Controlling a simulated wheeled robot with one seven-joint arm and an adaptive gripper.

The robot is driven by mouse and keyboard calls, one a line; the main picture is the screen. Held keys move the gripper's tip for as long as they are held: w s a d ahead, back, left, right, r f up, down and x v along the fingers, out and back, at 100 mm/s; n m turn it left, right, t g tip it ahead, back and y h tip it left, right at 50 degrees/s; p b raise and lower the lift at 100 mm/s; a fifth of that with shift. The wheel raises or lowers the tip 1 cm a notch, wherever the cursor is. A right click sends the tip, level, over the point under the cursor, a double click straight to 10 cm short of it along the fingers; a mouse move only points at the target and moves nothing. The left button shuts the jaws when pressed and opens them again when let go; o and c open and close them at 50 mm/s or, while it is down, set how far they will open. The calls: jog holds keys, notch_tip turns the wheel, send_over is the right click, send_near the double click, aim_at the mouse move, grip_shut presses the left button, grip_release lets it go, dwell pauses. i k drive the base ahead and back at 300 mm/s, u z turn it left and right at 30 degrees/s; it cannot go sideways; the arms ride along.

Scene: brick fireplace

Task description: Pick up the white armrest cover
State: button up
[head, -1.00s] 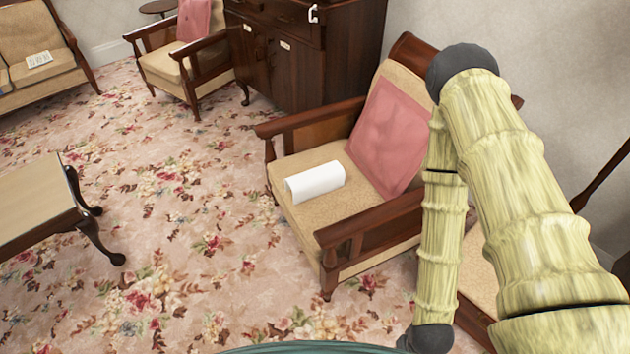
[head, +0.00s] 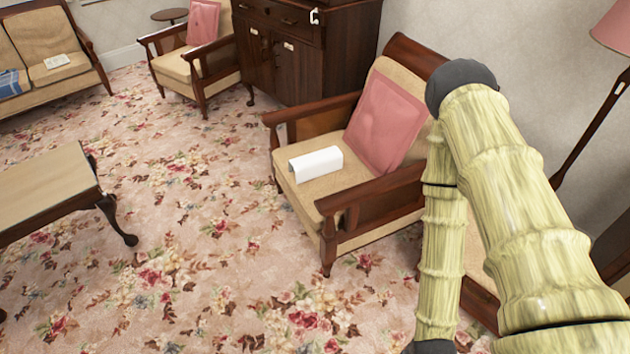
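The white armrest cover (head: 316,165) is a small curved white piece. It lies on the beige seat of the near wooden armchair (head: 345,222), in front of a pink cushion (head: 386,122). My arm fills the right side of the head view, folded down to the right of that chair and well apart from the cover. My gripper is below the bottom edge of the picture, so its state is hidden.
A wooden table (head: 45,192) stands at the left. A dark cabinet (head: 300,50), a second armchair (head: 190,65) and a sofa (head: 45,60) stand at the back. A pink-shaded lamp (head: 612,28) is at the right. The flowered carpet (head: 200,260) between is clear.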

aim_at(310, 167)
jog(key=u, duration=0.15)
jog(key=k, duration=0.4)
jog(key=z, duration=0.9)
jog(key=i, duration=0.85)
jog(key=u, duration=0.45)
jog(key=i, duration=0.75)
jog(key=u, duration=0.75)
